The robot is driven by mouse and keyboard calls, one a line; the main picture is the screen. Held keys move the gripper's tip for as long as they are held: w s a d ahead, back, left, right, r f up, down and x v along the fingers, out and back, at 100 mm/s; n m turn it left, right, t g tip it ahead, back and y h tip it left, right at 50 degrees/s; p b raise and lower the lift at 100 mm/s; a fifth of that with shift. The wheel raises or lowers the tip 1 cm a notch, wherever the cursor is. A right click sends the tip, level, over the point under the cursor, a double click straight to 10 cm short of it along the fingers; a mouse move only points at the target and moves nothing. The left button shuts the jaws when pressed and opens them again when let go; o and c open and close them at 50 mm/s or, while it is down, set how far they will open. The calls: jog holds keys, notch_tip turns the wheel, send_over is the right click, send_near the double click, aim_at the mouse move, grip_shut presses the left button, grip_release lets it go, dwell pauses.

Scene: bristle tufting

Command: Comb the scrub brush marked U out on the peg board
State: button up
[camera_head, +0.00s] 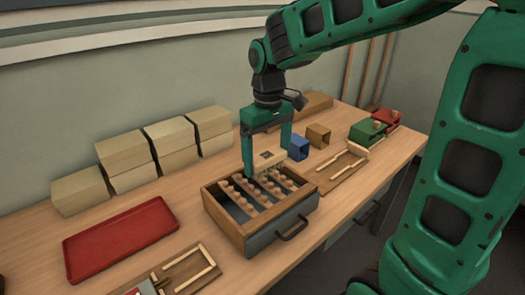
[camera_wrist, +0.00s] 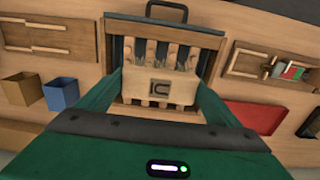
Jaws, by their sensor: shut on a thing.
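My gripper (camera_head: 267,150) is green and points down over the peg board (camera_head: 231,222), a wooden box with rows of pegs and a dark handled front. The gripper is shut on a light wooden scrub brush (camera_head: 266,159), held level at the pegs. The wrist view shows the brush (camera_wrist: 160,84) between the green fingers, with a dark mark that reads as a U on its side in a square frame. Tufts show along its far edge, among the pegs. Whether the bristles touch the pegs all along is hidden under the block.
A red tray (camera_head: 120,240) lies at left, with stacked tan blocks (camera_head: 150,150) behind it. A blue bin (camera_head: 298,148) and a brown bin (camera_head: 318,135) stand behind right. Wooden trays (camera_head: 340,168) lie on either side of the board. Green and red boxes (camera_head: 367,131) sit far right.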

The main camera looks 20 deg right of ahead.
notch_tip(320, 180, down, 6)
dwell(0.5)
jog(key=shift+f, duration=0.65)
dwell(0.8)
jog(key=shift+w, duration=0.1)
jog(key=shift+w+a+r, duration=0.1)
jog(key=shift+w+a, duration=0.2)
jog(key=shift+w, duration=0.6)
jog(key=shift+w+a, duration=0.3)
jog(key=shift+w, duration=0.55)
dwell(0.5)
jog(key=shift+s+d, duration=0.65)
jog(key=shift+s, duration=1.3)
jog(key=shift+w+a, duration=0.25)
jog(key=shift+w, duration=0.45)
jog(key=shift+w+a, duration=0.2)
jog(key=shift+w, duration=0.45)
jog(key=shift+w+a, duration=0.25)
jog(key=shift+w, duration=0.45)
